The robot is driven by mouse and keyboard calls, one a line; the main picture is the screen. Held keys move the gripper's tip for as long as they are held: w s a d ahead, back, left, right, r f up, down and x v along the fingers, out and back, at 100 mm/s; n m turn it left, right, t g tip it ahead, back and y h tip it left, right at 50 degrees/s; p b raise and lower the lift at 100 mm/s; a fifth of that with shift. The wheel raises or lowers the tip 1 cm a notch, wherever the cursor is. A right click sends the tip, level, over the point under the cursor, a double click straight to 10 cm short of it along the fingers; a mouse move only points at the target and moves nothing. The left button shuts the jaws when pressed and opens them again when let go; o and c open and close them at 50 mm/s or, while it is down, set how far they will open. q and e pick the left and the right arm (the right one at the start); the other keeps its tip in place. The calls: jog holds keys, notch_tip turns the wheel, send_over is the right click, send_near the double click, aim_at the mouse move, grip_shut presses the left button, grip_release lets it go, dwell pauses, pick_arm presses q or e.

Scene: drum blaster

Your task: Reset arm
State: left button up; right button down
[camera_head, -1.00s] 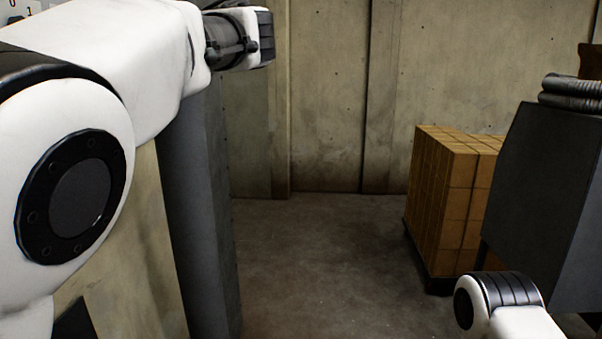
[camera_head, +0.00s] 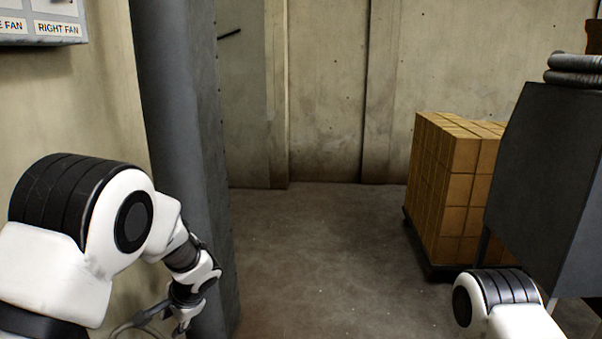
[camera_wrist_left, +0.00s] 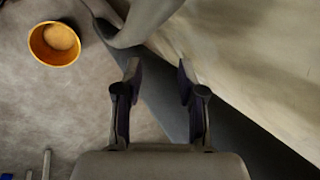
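My left arm comes in from the left in the head view, bent with its wrist low beside the grey column. My left gripper (camera_wrist_left: 158,72) shows in the left wrist view with its two dark fingers apart and nothing between them. In the head view only part of the wrist end shows at the bottom edge, and the fingers are not clear there. Of my right arm, a white and black joint shows at the lower right; its gripper is out of view.
A grey column (camera_head: 185,130) stands close to my left arm. A panel (camera_head: 45,28) marked "RIGHT FAN" hangs at upper left. Stacked orange-brown blocks (camera_head: 455,190) and a dark cabinet (camera_head: 550,180) stand at right. A yellow bucket (camera_wrist_left: 42,52) sits on the floor. The middle floor is clear.

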pick_arm(q)
jog(key=s+d+f+n+g+h+b, duration=0.1)
jog(key=s+d+f+n+h+b, duration=0.15)
jog(key=s+f, duration=0.9)
jog(key=s+d+f+n+g+h+b, duration=0.1)
jog(key=s+d+f+g+h+b, duration=0.15)
jog(key=s+f, duration=0.9)
jog(key=s+a+f+n+b, duration=0.2)
jog(key=s+f+n, duration=0.3)
jog(key=s+f, duration=0.5)
jog(key=s+t+b, duration=0.1)
jog(key=s, duration=0.2)
jog(key=shift+a, duration=0.3)
jog(key=shift+s+h, duration=0.15)
jog(key=shift+h, duration=0.15)
